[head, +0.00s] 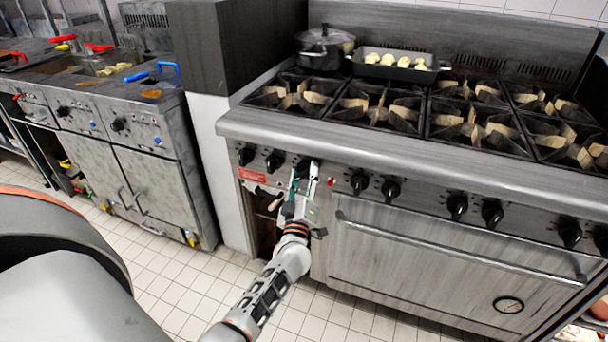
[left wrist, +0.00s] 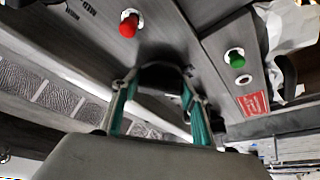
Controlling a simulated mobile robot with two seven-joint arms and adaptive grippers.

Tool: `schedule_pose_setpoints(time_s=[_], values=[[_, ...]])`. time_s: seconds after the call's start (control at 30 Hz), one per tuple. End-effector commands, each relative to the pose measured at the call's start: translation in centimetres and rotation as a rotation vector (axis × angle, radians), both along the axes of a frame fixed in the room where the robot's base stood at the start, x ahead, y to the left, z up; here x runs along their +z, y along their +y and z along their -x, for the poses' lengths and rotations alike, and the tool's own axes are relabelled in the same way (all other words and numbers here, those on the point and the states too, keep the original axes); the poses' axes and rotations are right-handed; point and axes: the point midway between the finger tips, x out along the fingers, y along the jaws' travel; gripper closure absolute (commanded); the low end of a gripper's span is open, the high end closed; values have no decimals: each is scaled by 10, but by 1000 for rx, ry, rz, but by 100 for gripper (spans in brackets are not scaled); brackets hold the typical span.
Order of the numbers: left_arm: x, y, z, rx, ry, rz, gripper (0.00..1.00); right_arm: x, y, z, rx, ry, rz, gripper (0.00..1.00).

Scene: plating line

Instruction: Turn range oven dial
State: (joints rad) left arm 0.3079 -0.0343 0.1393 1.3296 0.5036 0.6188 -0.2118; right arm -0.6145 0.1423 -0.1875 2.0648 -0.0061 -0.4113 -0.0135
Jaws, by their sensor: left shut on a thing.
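The range (head: 400,150) has a row of black dials along its steel front panel. My left gripper (head: 303,179) reaches up to the left part of this panel. It is shut on a black oven dial (left wrist: 162,78), with one teal-padded finger on each side of it in the left wrist view. In the head view the gripper mostly hides this dial. A free dial (head: 273,162) sits to its left and another (head: 359,183) to its right. My right gripper is in neither view.
A red button (left wrist: 128,26) and a green one (left wrist: 237,60) flank the held dial. The oven door (head: 430,260) with its long handle is at the right. A pot (head: 324,48) and a black pan (head: 395,66) stand on the range. Fryers (head: 165,165) stand at the left.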

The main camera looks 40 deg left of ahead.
Motion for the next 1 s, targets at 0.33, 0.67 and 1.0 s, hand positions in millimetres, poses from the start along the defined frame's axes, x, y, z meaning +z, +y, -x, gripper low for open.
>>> schedule_pose_setpoints(time_s=[0.33, 0.67, 1.0], values=[[0, 0, 0, 0, 0, -1, 42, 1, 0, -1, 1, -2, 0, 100], [-10, -13, 25, -1, 3, 0, 42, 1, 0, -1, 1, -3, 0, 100], [-30, -43, 81, -1, 2, 1, 42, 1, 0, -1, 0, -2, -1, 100]])
